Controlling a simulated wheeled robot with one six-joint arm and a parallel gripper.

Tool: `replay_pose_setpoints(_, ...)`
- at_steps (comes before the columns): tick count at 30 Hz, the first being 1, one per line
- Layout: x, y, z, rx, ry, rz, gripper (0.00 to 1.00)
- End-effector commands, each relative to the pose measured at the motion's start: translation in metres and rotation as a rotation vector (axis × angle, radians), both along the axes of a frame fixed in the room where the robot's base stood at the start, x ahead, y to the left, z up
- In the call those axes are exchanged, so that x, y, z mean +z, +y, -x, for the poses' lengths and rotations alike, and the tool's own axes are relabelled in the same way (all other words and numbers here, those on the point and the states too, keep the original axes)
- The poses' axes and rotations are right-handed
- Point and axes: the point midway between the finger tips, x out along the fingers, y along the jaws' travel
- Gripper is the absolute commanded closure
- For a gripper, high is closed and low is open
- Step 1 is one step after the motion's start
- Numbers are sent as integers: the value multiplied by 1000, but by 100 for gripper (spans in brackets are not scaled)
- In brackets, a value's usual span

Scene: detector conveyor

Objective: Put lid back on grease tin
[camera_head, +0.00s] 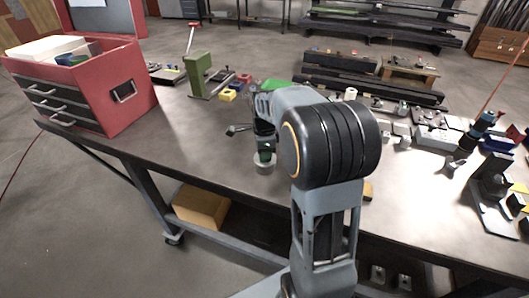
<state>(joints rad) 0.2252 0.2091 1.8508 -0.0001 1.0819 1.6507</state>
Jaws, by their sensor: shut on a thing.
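My gripper (265,150) points down over the front part of the workbench, left of my large arm joint. A pale, round, short thing (264,167), probably the grease tin, shows right under the fingertips near the bench's front edge. I cannot tell whether lid and tin touch.
A red toolbox (128,92) stands at the left end of the bench (180,132). A green upright block (199,76) and small yellow parts (229,95) lie behind my gripper. Many small parts and a dark stand (494,180) crowd the right.

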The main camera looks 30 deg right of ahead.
Motion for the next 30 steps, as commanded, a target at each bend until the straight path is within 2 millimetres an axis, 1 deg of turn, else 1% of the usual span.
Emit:
replay_pose_setpoints(11,0,0,0,0,0,0,95)
replay_pose_setpoints(12,0,0,0,0,0,0,69)
replay_pose_setpoints(20,0,0,0,0,0,0,44)
replay_pose_setpoints(25,0,0,0,0,0,0,43)
replay_pose_setpoints(30,0,0,0,0,0,0,27)
